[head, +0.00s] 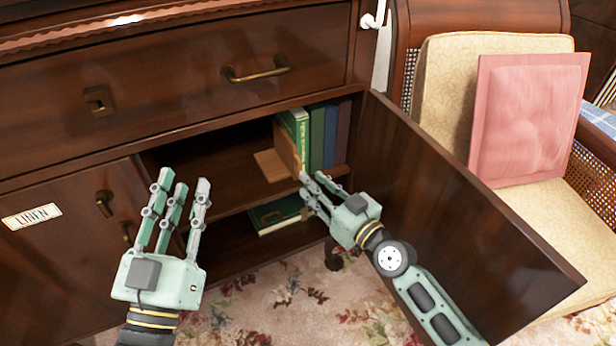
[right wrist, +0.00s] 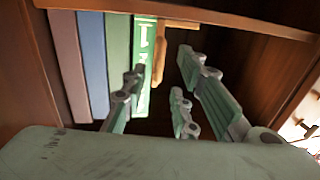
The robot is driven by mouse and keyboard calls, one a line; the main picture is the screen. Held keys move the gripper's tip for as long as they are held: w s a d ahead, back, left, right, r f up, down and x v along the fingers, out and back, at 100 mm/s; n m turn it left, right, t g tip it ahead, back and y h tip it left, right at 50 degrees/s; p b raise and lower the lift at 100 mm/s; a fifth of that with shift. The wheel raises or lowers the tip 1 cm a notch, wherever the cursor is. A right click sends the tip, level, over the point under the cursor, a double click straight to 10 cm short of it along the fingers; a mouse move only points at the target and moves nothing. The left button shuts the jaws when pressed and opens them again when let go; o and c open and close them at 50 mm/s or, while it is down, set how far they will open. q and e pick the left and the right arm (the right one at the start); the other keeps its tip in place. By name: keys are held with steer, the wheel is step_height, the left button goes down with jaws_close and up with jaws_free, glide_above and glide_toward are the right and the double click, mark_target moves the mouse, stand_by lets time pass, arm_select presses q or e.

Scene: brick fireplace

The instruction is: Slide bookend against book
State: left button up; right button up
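The wooden bookend (head: 288,150) stands on the cabinet's upper shelf, its flat base (head: 268,166) reaching left. Its upright plate is beside the light-green book (head: 299,127); I cannot tell if they touch. In the right wrist view the bookend (right wrist: 160,52) shows edge-on next to the green-and-white book (right wrist: 143,45). My right gripper (head: 312,186) is at the shelf's front, just below and in front of the bookend. Its fingers (right wrist: 160,75) are spread, with the bookend seen between them and nothing gripped. My left gripper (head: 178,182) is open and empty, in front of the cabinet at left.
More books (head: 331,135) stand upright right of the light-green one. A green book (head: 277,214) lies on the lower level. The open cabinet door (head: 450,220) flanks my right arm. The shelf left of the bookend is clear. A chair with a pink cushion (head: 527,115) stands at right.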

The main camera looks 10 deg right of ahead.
steer(key=shift+v, duration=1.75)
steer(key=shift+a+r, duration=0.1)
